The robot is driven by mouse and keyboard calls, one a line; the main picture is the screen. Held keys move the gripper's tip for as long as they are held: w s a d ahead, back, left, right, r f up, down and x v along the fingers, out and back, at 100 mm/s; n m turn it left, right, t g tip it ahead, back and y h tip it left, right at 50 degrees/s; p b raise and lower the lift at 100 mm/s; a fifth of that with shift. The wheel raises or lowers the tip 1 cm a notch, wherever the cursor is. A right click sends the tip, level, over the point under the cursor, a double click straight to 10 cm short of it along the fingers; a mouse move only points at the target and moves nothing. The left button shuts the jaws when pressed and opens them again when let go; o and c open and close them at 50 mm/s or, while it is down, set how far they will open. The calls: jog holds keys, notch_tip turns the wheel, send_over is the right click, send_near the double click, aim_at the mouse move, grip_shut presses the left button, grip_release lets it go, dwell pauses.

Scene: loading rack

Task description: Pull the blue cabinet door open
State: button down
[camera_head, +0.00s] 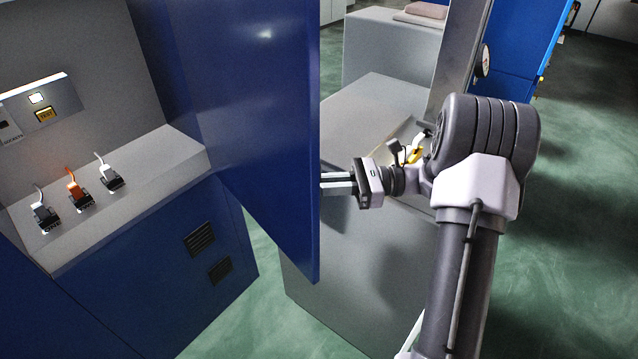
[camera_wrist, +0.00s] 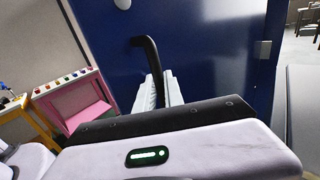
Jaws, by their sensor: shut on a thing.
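The blue cabinet door (camera_head: 262,110) stands swung out from the blue cabinet (camera_head: 150,285), and the grey interior is in plain view. The door also fills the middle of the wrist view (camera_wrist: 215,50). A dark bent handle (camera_wrist: 149,55) stands out from the door's face, its lower end between my fingers. My gripper (camera_wrist: 157,92) is shut on this handle. In the head view my gripper (camera_head: 328,183) meets the door's right edge from the right; the handle and fingertips are hidden behind the door there.
Inside the cabinet, several plugged connectors (camera_head: 75,190) sit on a grey ledge (camera_head: 165,160). A grey block (camera_head: 330,290) stands behind and below the door and my arm. A pink-and-yellow bench (camera_wrist: 75,98) with coloured buttons is at left in the wrist view. Green floor (camera_head: 575,220) is open at right.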

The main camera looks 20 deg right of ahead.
jog(key=c, duration=1.6)
grip_release()
jog(key=shift+r, duration=0.3)
notch_tip(320, 180, up, 3)
jog(key=shift+r+p, duration=0.2)
jog(key=shift+p, duration=0.75)
jog(key=s+a+r+p, duration=0.1)
jog(key=s+a+p, duration=0.1)
jog(key=s, duration=1.3)
jog(key=shift+s+a+p, duration=0.35)
jog(key=shift+a+p, duration=0.05)
jog(key=shift+p, duration=0.15)
jog(key=shift+c, duration=0.2)
